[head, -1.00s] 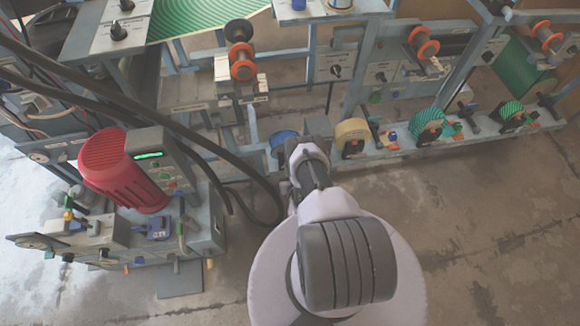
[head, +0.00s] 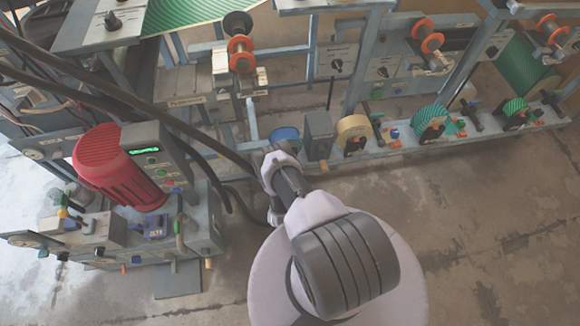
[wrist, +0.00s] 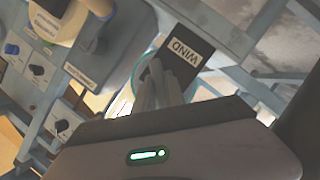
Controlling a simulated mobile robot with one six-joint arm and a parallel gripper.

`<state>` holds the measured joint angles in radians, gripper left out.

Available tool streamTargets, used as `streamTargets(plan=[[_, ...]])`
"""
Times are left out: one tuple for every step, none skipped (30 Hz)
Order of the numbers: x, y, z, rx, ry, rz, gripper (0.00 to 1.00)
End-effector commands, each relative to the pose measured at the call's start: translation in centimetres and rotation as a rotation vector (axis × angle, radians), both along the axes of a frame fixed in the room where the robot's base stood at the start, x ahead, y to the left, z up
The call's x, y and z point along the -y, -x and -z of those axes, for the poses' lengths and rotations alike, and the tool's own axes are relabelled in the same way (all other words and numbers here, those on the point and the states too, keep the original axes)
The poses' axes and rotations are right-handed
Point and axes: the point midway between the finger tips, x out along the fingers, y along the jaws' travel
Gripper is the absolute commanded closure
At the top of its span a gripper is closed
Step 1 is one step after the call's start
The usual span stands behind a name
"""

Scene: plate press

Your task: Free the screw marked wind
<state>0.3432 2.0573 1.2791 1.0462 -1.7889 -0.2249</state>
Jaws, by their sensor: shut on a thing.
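A dark plate with a white label reading WIND (wrist: 187,52) is in the upper middle of the wrist view, seen tilted. My gripper (wrist: 157,80) reaches up to the near left edge of this plate. Its grey fingers are close together and shut on the screw marked wind, which they mostly hide. A pale teal round part shows behind the fingers. In the head view, my arm ends beside a blue spool (head: 286,134) on the low frame, and the fingers and label are hidden there.
Knob panels (wrist: 40,70) are at the left of the wrist view. In the head view, a red motor (head: 112,170) stands left of my arm, with black cables (head: 190,130) between. Several spools line the rail (head: 470,140) at right. The floor at right is clear.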

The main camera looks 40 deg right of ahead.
Motion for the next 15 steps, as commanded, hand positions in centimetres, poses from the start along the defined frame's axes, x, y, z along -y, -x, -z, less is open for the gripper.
streamTargets(plan=[[-0.06, 0.06, 0.21, -0.011, 0.015, 0.000, 1.00], [-0.07, 0.05, 0.20, -0.017, 0.025, -0.001, 1.00], [-0.07, 0.05, 0.19, -0.025, 0.038, -0.001, 1.00], [-0.05, 0.06, 0.18, -0.030, 0.046, 0.000, 1.00], [-0.04, 0.07, 0.18, -0.035, 0.053, 0.000, 1.00], [-0.03, 0.07, 0.15, -0.040, 0.061, 0.001, 1.00], [-0.03, 0.07, 0.15, -0.043, 0.067, 0.000, 1.00], [-0.03, 0.07, 0.14, -0.047, 0.072, -0.001, 1.00], [-0.03, 0.07, 0.12, -0.049, 0.077, 0.000, 1.00], [-0.02, 0.07, 0.11, -0.051, 0.081, 0.000, 1.00], [-0.02, 0.07, 0.10, -0.052, 0.083, 0.000, 1.00], [-0.02, 0.08, 0.09, -0.054, 0.086, 0.000, 1.00], [-0.01, 0.08, 0.08, -0.055, 0.088, 0.000, 1.00], [-0.01, 0.08, 0.07, -0.056, 0.089, 0.001, 1.00], [-0.01, 0.08, 0.06, -0.056, 0.090, 0.000, 1.00]])
